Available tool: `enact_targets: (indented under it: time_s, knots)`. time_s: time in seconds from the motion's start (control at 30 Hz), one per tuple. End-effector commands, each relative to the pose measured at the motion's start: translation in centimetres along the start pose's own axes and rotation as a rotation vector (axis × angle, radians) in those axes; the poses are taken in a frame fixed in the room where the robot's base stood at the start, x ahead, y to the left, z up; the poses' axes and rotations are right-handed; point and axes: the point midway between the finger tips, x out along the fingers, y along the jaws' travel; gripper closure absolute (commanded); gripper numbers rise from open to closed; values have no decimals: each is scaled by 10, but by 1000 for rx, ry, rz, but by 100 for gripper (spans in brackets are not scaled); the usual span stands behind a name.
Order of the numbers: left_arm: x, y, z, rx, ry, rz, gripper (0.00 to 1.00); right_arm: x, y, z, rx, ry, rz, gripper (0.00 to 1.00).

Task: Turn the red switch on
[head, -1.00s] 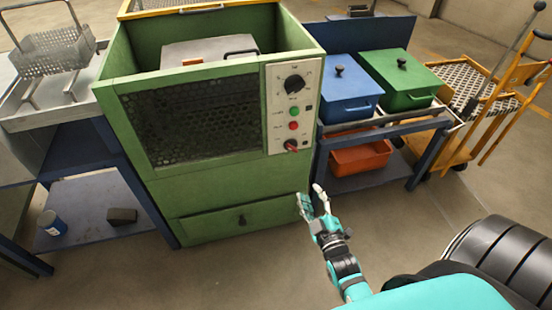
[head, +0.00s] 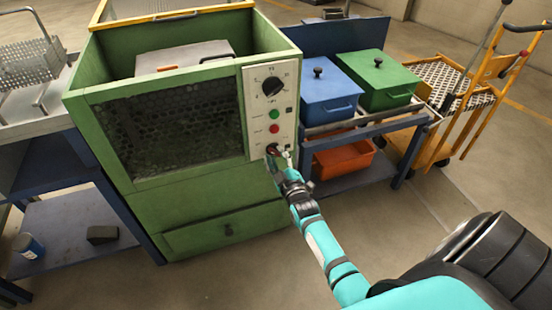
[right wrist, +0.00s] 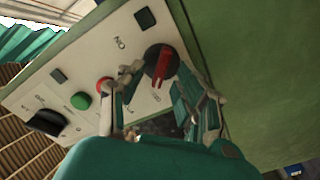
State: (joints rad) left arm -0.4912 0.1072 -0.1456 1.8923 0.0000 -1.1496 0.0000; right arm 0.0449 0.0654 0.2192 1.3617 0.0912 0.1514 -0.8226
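The red switch (head: 272,149) is a rotary knob with a red handle on a dark round base, low on the white control panel (head: 258,85) of the green furnace. In the right wrist view the switch (right wrist: 161,64) shows clearly, its red handle lying along the picture's vertical, slightly tilted. My right gripper (head: 281,158) is open at the lower part of the panel. In the right wrist view its fingers (right wrist: 172,85) are apart, one on each side of the switch; I cannot tell whether they touch it. My left gripper is not in view.
Above the switch are a red button (head: 274,129), a green button (head: 275,114) and a black dial (head: 271,86). Right of the furnace (head: 215,200), a bench holds a blue box (head: 330,90) and a green box (head: 385,80). An orange bin (head: 343,160) sits below.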

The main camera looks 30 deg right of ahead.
Motion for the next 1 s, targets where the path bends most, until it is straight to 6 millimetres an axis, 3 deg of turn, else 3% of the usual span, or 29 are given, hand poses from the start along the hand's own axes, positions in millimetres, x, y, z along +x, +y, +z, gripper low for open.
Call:
enact_targets:
  time_s: [0.37, 0.63, 1.0]
  knots:
    - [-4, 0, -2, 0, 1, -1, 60, 5, 0, 0, 1, 0, -1, 67]
    - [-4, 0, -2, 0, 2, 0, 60, 5, 0, 0, 1, 0, -1, 100]
    - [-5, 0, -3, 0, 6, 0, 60, 5, 0, 0, 21, 0, -1, 100]
